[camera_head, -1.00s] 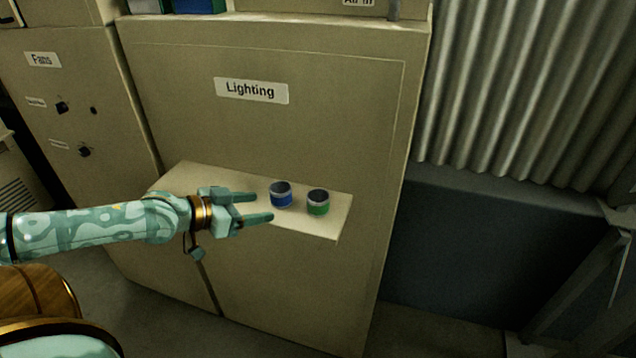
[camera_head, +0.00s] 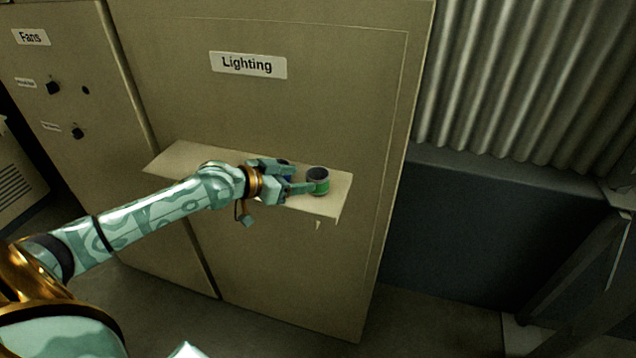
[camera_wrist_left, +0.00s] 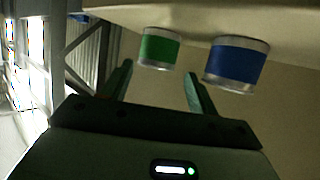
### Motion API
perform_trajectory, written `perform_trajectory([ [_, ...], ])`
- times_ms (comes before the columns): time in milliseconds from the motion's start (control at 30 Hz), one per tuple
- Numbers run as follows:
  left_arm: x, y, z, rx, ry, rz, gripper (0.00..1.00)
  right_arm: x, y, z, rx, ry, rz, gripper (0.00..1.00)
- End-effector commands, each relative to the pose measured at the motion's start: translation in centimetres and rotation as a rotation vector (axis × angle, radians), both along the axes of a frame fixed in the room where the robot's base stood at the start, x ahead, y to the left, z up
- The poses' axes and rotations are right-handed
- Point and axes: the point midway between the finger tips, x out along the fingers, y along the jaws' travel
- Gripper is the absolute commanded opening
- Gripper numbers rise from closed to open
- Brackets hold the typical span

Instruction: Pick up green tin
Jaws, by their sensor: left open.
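The green tin (camera_head: 321,187), a small open-topped tin with a green band, stands on the beige shelf (camera_head: 185,156) below the "Lighting" label. The blue tin (camera_head: 288,179) is mostly hidden behind my left gripper (camera_head: 304,178) in the head view. My left gripper is open, with its fingers pointing at the green tin from the left. In the left wrist view the green tin (camera_wrist_left: 159,48) lies just ahead of the gap between the fingers (camera_wrist_left: 160,82). The blue tin (camera_wrist_left: 237,64) sits to the right, beyond the right finger.
The shelf juts from a beige cabinet (camera_head: 285,110) whose face stands close behind the tins. The shelf has a little bare room at its right end. A dark low unit (camera_head: 460,230) and corrugated metal (camera_head: 510,80) are further right.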

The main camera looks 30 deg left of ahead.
Motion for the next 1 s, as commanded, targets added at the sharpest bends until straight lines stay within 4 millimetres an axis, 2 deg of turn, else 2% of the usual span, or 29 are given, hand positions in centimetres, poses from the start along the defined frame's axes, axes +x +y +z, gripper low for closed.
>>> perform_trajectory([
  [200,2.7,-1.6,-0.9,-0.005,-0.001,0.0,0.59,0.2,-0.1,1.1,-0.001,-0.003,0.0,0.36],
  [300,3.8,-1.9,-1.6,-0.003,-0.002,0.002,0.59,0.2,-0.1,0.9,-0.001,-0.003,0.0,0.36],
  [567,4.2,-2.1,-2.0,0.0,0.0,0.0,0.59,0.2,-0.1,0.9,-0.001,-0.003,0.0,0.36],
  [600,4.2,-2.1,-2.0,0.0,0.0,0.0,0.56,0.2,-0.1,0.9,-0.001,-0.003,0.0,0.36],
  [700,4.2,-2.1,-2.0,0.0,0.0,0.0,0.29,0.2,-0.1,0.9,0.0,-0.003,0.0,0.36],
  [733,4.2,-2.1,-2.0,0.0,0.0,0.0,0.26,0.2,-0.1,0.9,0.0,-0.003,0.0,0.36],
  [1000,4.2,-2.1,-1.9,0.0,0.0,0.0,0.26,0.2,0.0,0.9,0.0,-0.002,0.001,0.36],
])
